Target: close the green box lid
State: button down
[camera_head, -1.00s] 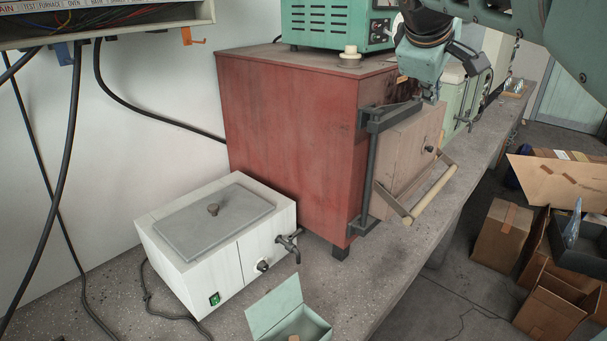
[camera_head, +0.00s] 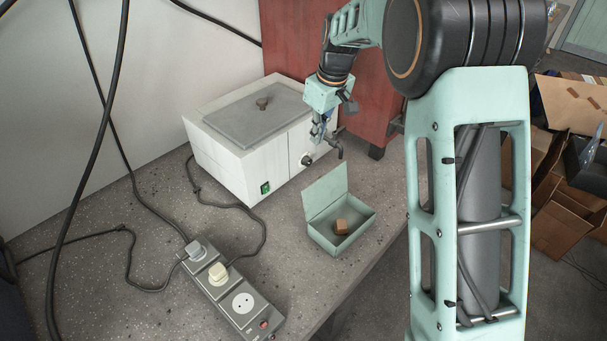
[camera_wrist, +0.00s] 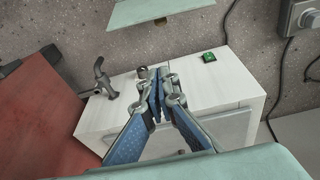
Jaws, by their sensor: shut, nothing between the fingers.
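The green box (camera_head: 342,236) stands on the bench near its front edge, in front of the white bath. Its lid (camera_head: 325,191) stands up, open, at the back left side of the box. A small brown block (camera_head: 341,227) lies inside. My gripper (camera_head: 318,138) is above and behind the box, in front of the white bath's tap side, apart from the lid. In the wrist view my gripper (camera_wrist: 158,84) has its blue fingers together and empty. The lid (camera_wrist: 165,12) shows at the top of that view; the box's inside is hidden there.
The white bath (camera_head: 230,153) with a grey cover and a tap (camera_head: 336,149) stands close behind my gripper. The red furnace (camera_head: 372,80) is behind to the right. A power strip (camera_head: 231,298) with cables lies at front left. Bench around the box's left is clear.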

aim_at(324, 190)
notch_tip(324, 190, down, 11)
jog(key=s, duration=0.1)
jog(key=shift+s+r, duration=0.15)
jog(key=shift+s, duration=0.2)
dwell(0.3)
jog(key=shift+d+y+b, duration=0.25)
jog(key=shift+y+b, duration=0.05)
jog(key=shift+b, duration=0.45)
